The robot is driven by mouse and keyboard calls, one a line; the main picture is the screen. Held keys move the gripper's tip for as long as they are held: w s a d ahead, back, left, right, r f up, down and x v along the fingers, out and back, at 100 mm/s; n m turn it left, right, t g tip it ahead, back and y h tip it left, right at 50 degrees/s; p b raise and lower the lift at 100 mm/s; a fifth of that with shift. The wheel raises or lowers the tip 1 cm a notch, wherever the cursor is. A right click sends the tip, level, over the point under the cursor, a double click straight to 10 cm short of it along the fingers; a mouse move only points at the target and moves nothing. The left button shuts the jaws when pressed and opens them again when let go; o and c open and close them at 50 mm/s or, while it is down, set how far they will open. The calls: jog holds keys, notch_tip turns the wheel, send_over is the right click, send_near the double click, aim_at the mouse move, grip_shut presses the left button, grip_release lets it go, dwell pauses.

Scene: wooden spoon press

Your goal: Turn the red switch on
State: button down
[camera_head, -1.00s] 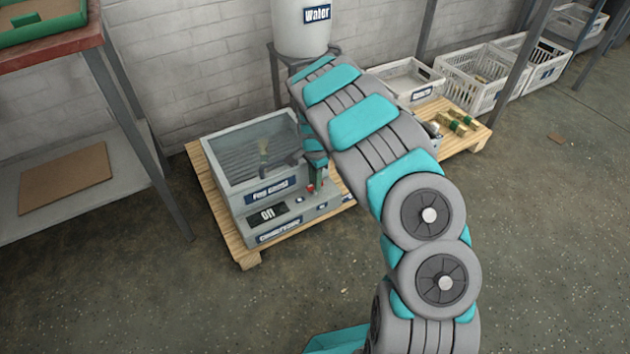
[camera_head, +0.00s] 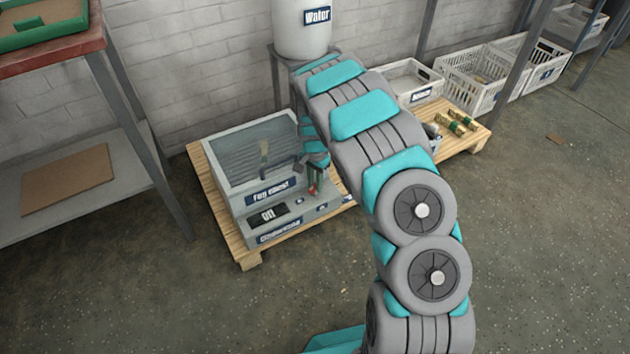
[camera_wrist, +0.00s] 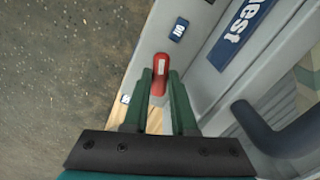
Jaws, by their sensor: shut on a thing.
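The red switch (camera_wrist: 161,66) stands up from the ledge of a grey machine (camera_head: 230,200). In the wrist view my gripper (camera_wrist: 161,76) has its two green fingers on either side of the switch, shut on it. The switch's top pokes out past the fingertips. In the head view the switch (camera_head: 313,189) is a small red spot under my gripper, partly hidden. The machine's black display (camera_head: 268,216) appears to read "Off". Small blue labels (camera_wrist: 178,28) sit on the ledge near the switch; their text is hard to read.
The machine stands on a wooden pallet (camera_head: 248,259), with a clear window (camera_head: 250,150) on top. A dark handle (camera_wrist: 262,130) is close right of my gripper. A white water tank (camera_head: 300,35) stands behind, crates (camera_head: 470,90) at the back right. The floor in front is open.

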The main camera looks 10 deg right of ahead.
jog(key=n, duration=0.3)
jog(key=shift+n+p, duration=0.35)
jog(key=shift+n, duration=0.05)
jog(key=n, duration=0.3)
jog(key=shift+n, duration=0.3)
jog(key=n+p, duration=0.1)
jog(key=n, duration=0.5)
jog(key=shift+n, duration=0.3)
jog(key=c, duration=0.7)
grip_release()
jog(key=shift+r, duration=0.15)
notch_tip(320, 180, up, 7)
jog(key=shift+w+f, duration=0.1)
jog(key=shift+f, duration=0.05)
jog(key=shift+r, duration=0.45)
